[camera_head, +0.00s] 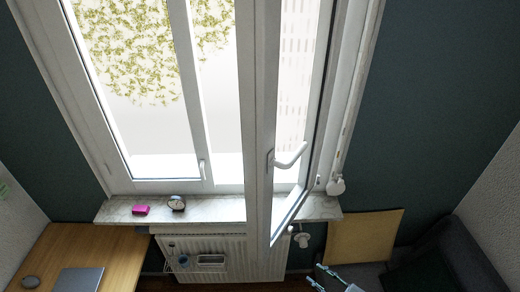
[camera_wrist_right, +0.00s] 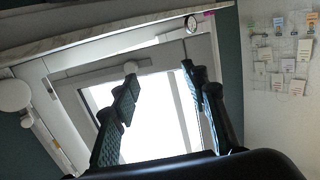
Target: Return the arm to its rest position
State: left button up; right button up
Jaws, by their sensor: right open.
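My right gripper (camera_head: 316,273) shows at the bottom edge of the head view, right of the open window sash (camera_head: 262,120). It is apart from the sash and the white handle (camera_head: 290,156). In the right wrist view the two dark, ribbed fingers of my right gripper (camera_wrist_right: 158,78) stand apart with nothing between them but the bright window behind. The sash is swung into the room. Most of my right arm is out of the frame. My left gripper is not in view.
A stone sill (camera_head: 225,210) holds a pink object (camera_head: 140,210) and a small clock (camera_head: 177,203). Below are a radiator (camera_head: 225,245) and a wooden desk (camera_head: 85,248) with a laptop (camera_head: 78,280). A tan panel (camera_head: 365,238) and dark sofa (camera_head: 440,260) stand at right.

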jog(key=s+d+f+m+g+h, duration=0.3)
jog(key=s+d+m+h, duration=0.5)
jog(key=h, duration=0.4)
jog(key=s+d+m+g+h, duration=0.1)
jog(key=s+d+g, duration=0.4)
jog(key=s, duration=0.9)
notch_tip(320, 180, down, 38)
jog(key=s+a+g+b, duration=0.1)
jog(key=b, duration=0.8)
pick_arm(q)
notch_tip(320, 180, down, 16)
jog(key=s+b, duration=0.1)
jog(key=b, duration=0.5)
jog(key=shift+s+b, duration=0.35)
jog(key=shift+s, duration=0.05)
pick_arm(e)
jog(key=s+f, duration=1)
jog(key=f, duration=0.2)
jog(key=s+f+n+g, duration=0.1)
jog(key=s+f, duration=0.9)
jog(key=f, duration=0.2)
jog(key=shift+f+g, duration=0.3)
jog(key=shift+f, duration=0.1)
